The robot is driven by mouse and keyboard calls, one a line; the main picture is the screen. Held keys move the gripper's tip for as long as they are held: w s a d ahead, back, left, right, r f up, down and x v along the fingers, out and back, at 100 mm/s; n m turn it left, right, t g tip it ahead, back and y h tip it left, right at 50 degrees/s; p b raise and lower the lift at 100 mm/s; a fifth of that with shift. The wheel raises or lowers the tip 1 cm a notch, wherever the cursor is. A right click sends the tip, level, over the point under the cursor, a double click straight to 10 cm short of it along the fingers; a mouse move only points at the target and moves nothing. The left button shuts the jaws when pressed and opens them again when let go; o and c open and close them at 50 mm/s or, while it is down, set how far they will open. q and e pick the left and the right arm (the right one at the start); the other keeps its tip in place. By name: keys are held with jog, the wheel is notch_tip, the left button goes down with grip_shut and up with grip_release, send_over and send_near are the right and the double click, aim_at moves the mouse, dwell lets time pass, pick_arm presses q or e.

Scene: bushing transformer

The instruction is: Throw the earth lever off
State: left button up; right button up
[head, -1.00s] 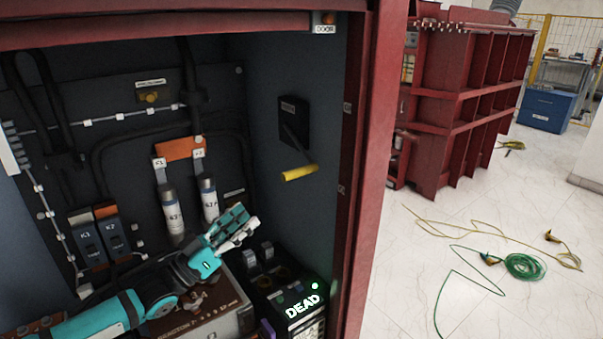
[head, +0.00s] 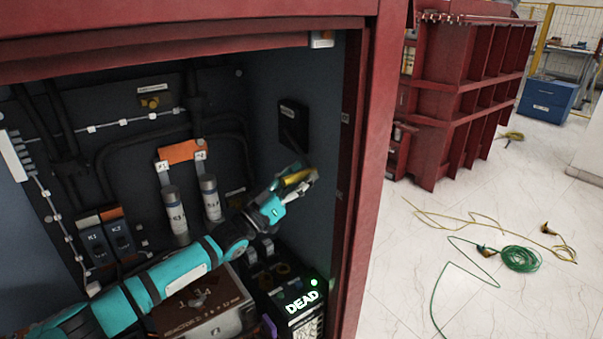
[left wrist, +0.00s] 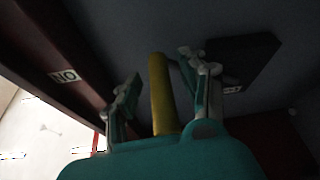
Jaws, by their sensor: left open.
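The earth lever's yellow handle (head: 297,177) sticks out from a black box (head: 293,122) on the cabinet's right inner wall, low and tilted. My left gripper (head: 300,182) is at the handle, with its fingers around it. In the left wrist view the yellow handle (left wrist: 162,95) lies between the two spread fingers of the gripper (left wrist: 160,95), with gaps to either side. The black box (left wrist: 240,65) shows behind the right finger. My right gripper is not in view.
A tester with a lit "DEAD" display (head: 303,303) and a brown box (head: 200,305) stand on the cabinet floor below my arm. Two fuses (head: 175,210) and two breakers (head: 107,238) line the back. The red door frame (head: 365,180) stands close right of the handle.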

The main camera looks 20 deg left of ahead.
pick_arm(q)
jog(key=shift+w, duration=0.1)
grip_shut()
dwell(0.3)
